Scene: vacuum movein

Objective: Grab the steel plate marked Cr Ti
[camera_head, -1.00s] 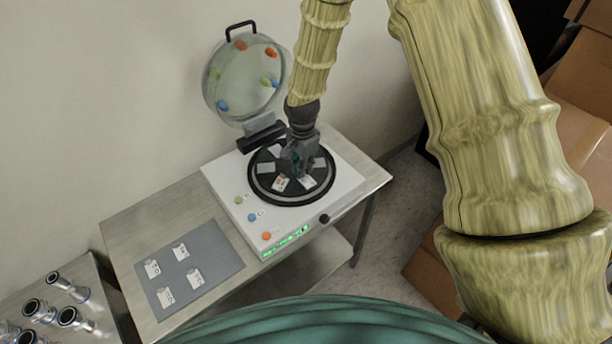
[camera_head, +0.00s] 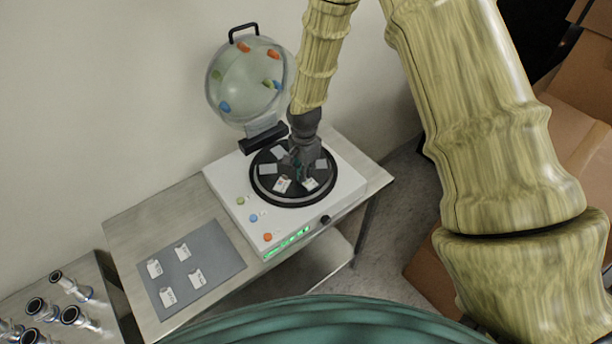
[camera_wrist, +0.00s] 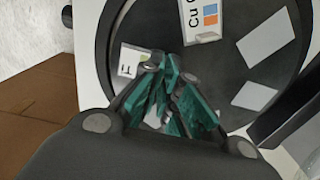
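My gripper (camera_head: 302,174) points down over the black round disc (camera_head: 267,194) of the white vacuum machine (camera_head: 340,190). In the wrist view the green fingers of my gripper (camera_wrist: 168,65) are close together. Their tips overlap a small white plate with "Ti" on its visible end (camera_wrist: 127,64). The rest of its label is hidden, and I cannot tell whether the fingers pinch it. A labelled plate (camera_head: 310,184) lies beside the fingertips in the head view. A plate marked "Cu" (camera_wrist: 203,20) with orange and blue squares lies nearby, apart from the fingers; it also shows in the head view (camera_head: 282,186).
Blank plates (camera_wrist: 264,38) lie on the disc. The round clear lid (camera_head: 240,85) stands open behind. Coloured buttons (camera_head: 253,218) and a black knob (camera_head: 324,219) are at the machine's front. A grey mat (camera_head: 215,250) with several labelled plates lies left; metal fittings (camera_head: 75,316) stand farther left.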

